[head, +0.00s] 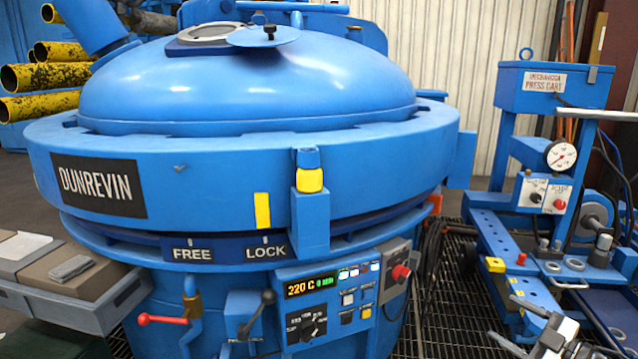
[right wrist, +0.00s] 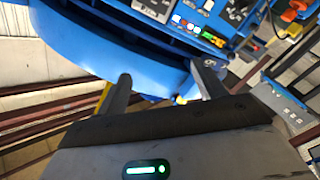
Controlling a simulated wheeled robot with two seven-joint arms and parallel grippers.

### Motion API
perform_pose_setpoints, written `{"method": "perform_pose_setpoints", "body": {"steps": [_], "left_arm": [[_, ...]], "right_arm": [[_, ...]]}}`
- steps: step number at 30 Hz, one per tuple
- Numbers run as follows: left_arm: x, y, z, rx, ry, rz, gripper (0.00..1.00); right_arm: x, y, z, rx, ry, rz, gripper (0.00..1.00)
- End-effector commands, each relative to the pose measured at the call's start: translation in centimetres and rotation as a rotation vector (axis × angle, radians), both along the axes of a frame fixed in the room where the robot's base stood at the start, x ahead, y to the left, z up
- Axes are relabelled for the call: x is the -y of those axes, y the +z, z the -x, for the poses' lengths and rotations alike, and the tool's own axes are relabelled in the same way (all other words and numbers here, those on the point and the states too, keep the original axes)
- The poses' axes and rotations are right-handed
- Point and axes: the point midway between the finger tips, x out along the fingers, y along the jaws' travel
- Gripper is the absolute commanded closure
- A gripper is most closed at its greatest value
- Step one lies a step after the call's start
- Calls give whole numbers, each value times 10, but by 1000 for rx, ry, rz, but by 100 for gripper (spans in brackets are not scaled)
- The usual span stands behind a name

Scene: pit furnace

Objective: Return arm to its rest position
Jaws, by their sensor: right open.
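My right gripper (head: 505,320) is at the lower right of the head view, in front of the press cart and to the right of the furnace. Its two fingers also show apart in the right wrist view (right wrist: 165,84), with nothing between them. The blue pit furnace (head: 400,160) fills the middle of the head view, with its domed lid (head: 250,85) down. In the right wrist view the furnace's blue side (right wrist: 130,55) shows beyond the fingers, with no visible contact. My left gripper is out of view.
The control panel (head: 330,300) faces front, reading 220 C. A red-knobbed lever (head: 160,319) sticks out nearby. The press cart (head: 555,85) stands at right. A grey tray (head: 85,300) with boxes is at left. Yellow pipes (head: 40,78) lie behind it.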

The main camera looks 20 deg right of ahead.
Motion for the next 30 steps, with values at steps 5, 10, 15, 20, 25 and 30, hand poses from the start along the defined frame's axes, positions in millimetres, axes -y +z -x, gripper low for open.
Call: {"method": "perform_pose_setpoints", "body": {"steps": [5, 10, 15, 20, 25, 30], "left_arm": [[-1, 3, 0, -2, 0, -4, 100], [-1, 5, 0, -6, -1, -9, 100], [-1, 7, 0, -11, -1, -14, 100], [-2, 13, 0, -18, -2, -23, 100], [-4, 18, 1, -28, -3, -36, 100], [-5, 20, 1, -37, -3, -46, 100]], "right_arm": [[-41, -31, 3, -62, -6, -60, 31], [-84, -60, 9, -130, -20, -117, 31], [-144, -88, 23, -223, -41, -191, 31], [-236, -107, 53, -364, -77, -308, 31], [-342, -88, 99, -563, -145, -454, 31], [-392, -52, 130, -704, -208, -548, 31]]}}
